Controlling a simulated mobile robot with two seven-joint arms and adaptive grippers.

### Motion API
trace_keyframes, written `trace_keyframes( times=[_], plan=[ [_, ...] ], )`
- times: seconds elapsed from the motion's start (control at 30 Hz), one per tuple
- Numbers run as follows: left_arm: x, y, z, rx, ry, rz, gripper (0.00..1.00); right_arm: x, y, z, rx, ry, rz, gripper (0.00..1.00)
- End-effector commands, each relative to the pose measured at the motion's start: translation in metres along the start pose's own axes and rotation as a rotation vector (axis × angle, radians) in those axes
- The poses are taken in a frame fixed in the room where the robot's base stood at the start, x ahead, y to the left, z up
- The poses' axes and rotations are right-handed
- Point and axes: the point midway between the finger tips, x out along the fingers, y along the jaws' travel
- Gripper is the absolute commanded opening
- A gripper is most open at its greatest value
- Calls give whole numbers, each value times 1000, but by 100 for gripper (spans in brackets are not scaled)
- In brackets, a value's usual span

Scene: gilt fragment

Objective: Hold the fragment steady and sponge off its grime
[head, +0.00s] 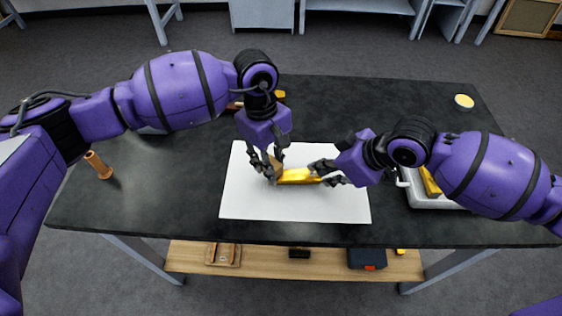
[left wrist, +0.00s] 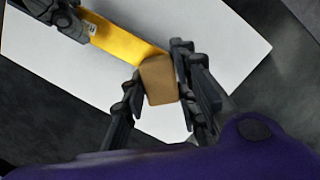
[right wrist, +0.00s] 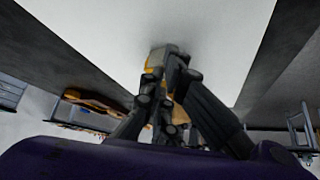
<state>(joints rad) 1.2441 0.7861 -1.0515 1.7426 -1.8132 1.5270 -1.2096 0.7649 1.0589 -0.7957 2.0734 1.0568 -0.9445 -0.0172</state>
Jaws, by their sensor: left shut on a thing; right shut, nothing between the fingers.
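The gilt fragment (head: 298,176) is a short, bright yellow bar lying on the white sheet (head: 290,207); it also shows in the left wrist view (left wrist: 128,43). My left gripper (head: 270,170) is shut on a tan block (left wrist: 160,82), which looks like the sponge. The block is at the fragment's left end, seemingly against it. My right gripper (head: 324,173) is shut with nothing between its fingers, its tips at the fragment's right end. In the right wrist view its fingers (right wrist: 165,65) hide most of the fragment. I cannot make out any grime.
A light metal tray (head: 413,187) with a yellow thing in it stands on the right, partly behind my right arm. A yellow disc (head: 464,101) lies at the back right. A small wooden cylinder (head: 98,165) stands at the left. The sheet's front part is clear.

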Motion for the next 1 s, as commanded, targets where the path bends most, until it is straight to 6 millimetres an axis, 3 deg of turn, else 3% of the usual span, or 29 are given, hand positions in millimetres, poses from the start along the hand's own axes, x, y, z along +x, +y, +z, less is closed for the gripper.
trace_keyframes(
  times=[0.07,0.13,0.7,1.0],
  plan=[
    [-4,0,1,0,-1,0,6,2,-1,4,3,-7,-4,0],
    [-22,1,3,2,2,3,6,2,-1,3,3,-7,-4,0],
    [-71,0,10,1,0,0,6,2,-1,3,2,-6,-3,0],
    [-79,0,12,1,0,0,6,2,-1,3,2,-6,-3,0]
  ],
)
